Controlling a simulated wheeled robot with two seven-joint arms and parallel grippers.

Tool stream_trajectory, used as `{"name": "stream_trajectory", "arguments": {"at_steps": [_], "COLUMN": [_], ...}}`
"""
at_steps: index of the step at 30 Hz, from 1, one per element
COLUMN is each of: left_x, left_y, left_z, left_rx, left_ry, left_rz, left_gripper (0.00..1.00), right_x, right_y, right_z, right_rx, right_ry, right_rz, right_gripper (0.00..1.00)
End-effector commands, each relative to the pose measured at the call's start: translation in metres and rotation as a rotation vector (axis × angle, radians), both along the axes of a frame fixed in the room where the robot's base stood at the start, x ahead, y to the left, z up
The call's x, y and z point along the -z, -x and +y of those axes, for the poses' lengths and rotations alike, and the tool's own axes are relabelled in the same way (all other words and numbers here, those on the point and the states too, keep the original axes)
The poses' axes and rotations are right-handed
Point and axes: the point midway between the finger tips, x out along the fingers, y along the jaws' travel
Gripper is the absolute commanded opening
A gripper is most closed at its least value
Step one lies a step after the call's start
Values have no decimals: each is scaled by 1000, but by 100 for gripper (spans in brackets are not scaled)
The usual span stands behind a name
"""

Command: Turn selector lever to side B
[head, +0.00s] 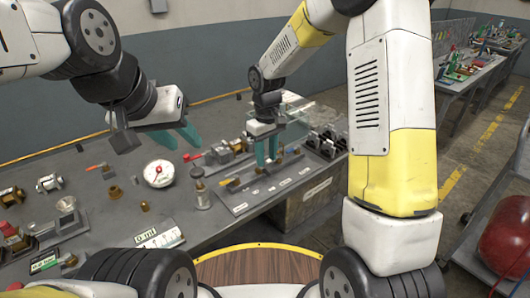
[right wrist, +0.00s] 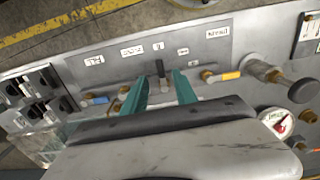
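A grey valve panel (head: 275,187) lies on the bench and also fills much of the right wrist view (right wrist: 120,72). A dark upright lever (right wrist: 160,68), which looks like the selector lever, stands near the panel's middle beneath small white labels. The label letters are too small to read surely. My right gripper (head: 267,150) is open over the panel. In the right wrist view its two teal fingertips (right wrist: 160,85) are apart, with the lever between or just beyond them; contact cannot be told. My left gripper (head: 177,137) is open and empty above the bench, left of the panel.
A yellow-handled valve (right wrist: 228,76) and a blue-handled valve (right wrist: 98,100) flank the lever. Loose fittings crowd the bench's left part. A red tank (head: 505,235) stands at right.

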Motion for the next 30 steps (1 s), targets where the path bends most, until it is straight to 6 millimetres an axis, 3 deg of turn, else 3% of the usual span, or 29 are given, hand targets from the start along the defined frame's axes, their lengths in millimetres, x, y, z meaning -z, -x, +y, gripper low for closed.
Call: {"name": "stream_trajectory", "arguments": {"at_steps": [6, 20, 25, 30], "left_x": [0, 0, 0, 0], "left_y": [0, 0, 0, 0], "left_z": [0, 0, 0, 0], "left_rx": [0, 0, 0, 0], "left_ry": [0, 0, 0, 0], "left_rz": [0, 0, 0, 0], "left_gripper": [36, 36, 36, 36], "right_x": [-31, -40, -74, -127], "right_y": [0, 1, 15, 53], "right_z": [0, -2, -19, -51], "right_rx": [1, 4, 61, 180], "right_ry": [0, -2, -21, -70], "right_rz": [-1, -4, -58, -155], "right_gripper": [34, 34, 34, 34]}}
